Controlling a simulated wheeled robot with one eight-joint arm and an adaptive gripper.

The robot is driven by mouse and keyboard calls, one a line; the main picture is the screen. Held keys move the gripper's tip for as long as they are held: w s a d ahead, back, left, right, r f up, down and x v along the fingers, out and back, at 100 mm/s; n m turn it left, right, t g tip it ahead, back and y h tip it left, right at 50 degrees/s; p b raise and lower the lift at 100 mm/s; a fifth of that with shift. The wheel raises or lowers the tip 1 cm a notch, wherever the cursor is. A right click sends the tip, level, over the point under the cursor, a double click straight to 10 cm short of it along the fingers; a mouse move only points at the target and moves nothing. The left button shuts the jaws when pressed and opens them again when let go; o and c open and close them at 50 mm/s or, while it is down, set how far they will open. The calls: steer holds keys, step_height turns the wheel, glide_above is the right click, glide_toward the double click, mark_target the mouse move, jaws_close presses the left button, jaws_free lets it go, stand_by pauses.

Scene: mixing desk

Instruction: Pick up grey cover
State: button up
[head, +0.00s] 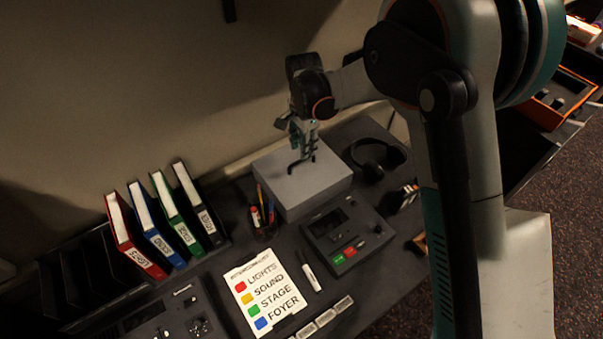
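The grey cover (308,190) is a plain box-like shape with a flat light grey top, standing at the back of the dark desk by the wall. A small dark bent shape (299,163), perhaps a handle or a finger, shows over its top. My gripper (304,153) points down over the middle of the cover's top, with the arm reaching in from the right. The fingertips are small and dark here. I cannot tell whether they touch the cover or are open or shut.
A pen cup (264,226) stands close to the cover's left. Headphones (376,158) lie to its right and a control box (347,233) in front. A label sheet (265,292) and marker (311,277) lie nearer. Several binders (165,222) stand at left.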

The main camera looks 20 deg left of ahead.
mark_target(302, 171)
steer(key=shift+s+a+f+b, duration=0.15)
steer(key=shift+f+b, duration=0.4)
steer(key=shift+f, duration=1.2)
steer(key=shift+s+f+b, duration=0.1)
steer(key=shift+f+b, duration=0.4)
steer(key=shift+f, duration=1.2)
steer(key=shift+r, duration=0.1)
steer(key=shift+c, duration=0.2)
jaws_close()
